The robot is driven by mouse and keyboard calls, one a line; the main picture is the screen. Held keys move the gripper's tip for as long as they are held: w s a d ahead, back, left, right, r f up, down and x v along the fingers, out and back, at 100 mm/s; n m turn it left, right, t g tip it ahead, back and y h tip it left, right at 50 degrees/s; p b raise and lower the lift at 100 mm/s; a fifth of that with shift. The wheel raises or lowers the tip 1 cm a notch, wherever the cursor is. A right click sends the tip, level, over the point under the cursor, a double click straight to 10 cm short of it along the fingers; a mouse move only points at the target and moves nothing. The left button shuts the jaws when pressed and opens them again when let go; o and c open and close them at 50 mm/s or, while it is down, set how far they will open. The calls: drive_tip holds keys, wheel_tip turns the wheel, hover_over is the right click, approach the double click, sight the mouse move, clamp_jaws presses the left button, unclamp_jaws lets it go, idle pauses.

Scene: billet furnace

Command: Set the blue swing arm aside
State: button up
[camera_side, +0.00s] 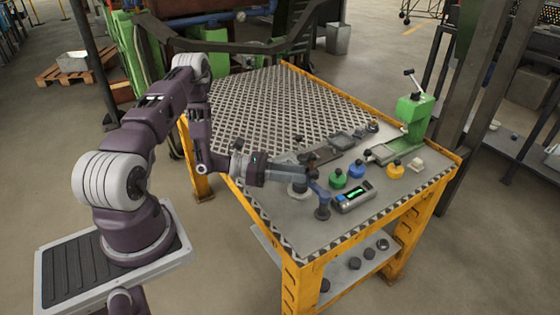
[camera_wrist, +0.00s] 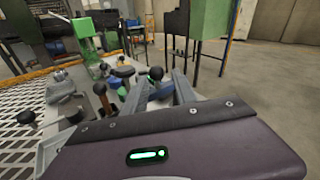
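The blue swing arm (camera_side: 321,192) is near the front edge of the bench, above a short dark round base (camera_side: 322,212). In the wrist view its blue part (camera_wrist: 161,92) and a black ball knob (camera_wrist: 156,73) show between my fingers. My gripper (camera_side: 312,175) reaches in from the left, low over the bench, at the swing arm. In the wrist view the two fingers of my gripper (camera_wrist: 161,80) stand apart, one on each side of the knob. I cannot tell whether either finger touches it.
Green (camera_side: 337,178), blue (camera_side: 357,170) and yellow (camera_side: 395,170) knobbed pieces stand behind, with a grey device with a green display (camera_side: 353,197) close to the right. A green upright fixture (camera_side: 412,112) stands at the far right. The grated left part (camera_side: 275,110) of the bench is clear.

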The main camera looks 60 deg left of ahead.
drive_tip(key=s+d+r+m+g+h, duration=0.2)
drive_tip(key=s+d+r+m+g, duration=0.2)
drive_tip(key=d+r+m+g, duration=0.9)
drive_tip(key=s+d+r+m+y, duration=0.2)
drive_tip(key=s+r+m, duration=0.2)
drive_tip(key=s+m, duration=0.1)
drive_tip(key=s+d+r+m+y, duration=0.2)
drive_tip(key=s+r+m+y, duration=0.1)
drive_tip(key=s, duration=0.4)
wheel_tip(320, 180, up, 3)
drive_tip(key=shift+d+f+m+g, duration=0.25)
drive_tip(key=shift+m+g, duration=0.15)
drive_tip(key=shift+m, duration=0.5)
